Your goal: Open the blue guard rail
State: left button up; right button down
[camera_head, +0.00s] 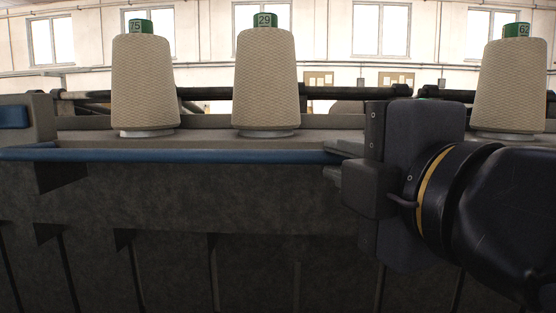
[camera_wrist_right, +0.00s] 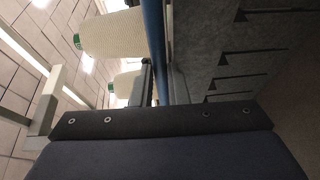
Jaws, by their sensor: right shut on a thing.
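The blue guard rail (camera_head: 190,156) runs level along the front edge of the winder, below the yarn cones, in the head view. My right gripper (camera_head: 338,160) comes in from the right and is shut on the rail, its fingers above and below the bar. The rail's part behind the gripper is hidden. My left gripper is not in view.
Yarn cones with green tops stand on the ledge behind the rail: one at left (camera_head: 145,85), one in the middle (camera_head: 266,82), one at right (camera_head: 508,88). The dark machine front (camera_head: 200,205) lies below. A blue-faced block (camera_head: 14,117) stands at the far left.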

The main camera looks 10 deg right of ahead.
jog(key=shift+f, duration=0.1)
jog(key=c, duration=1.4)
grip_release()
jog(key=shift+w, duration=0.1)
jog(key=s, duration=0.7)
jog(key=shift+s+d, duration=0.4)
jog(key=shift+d, duration=0.05)
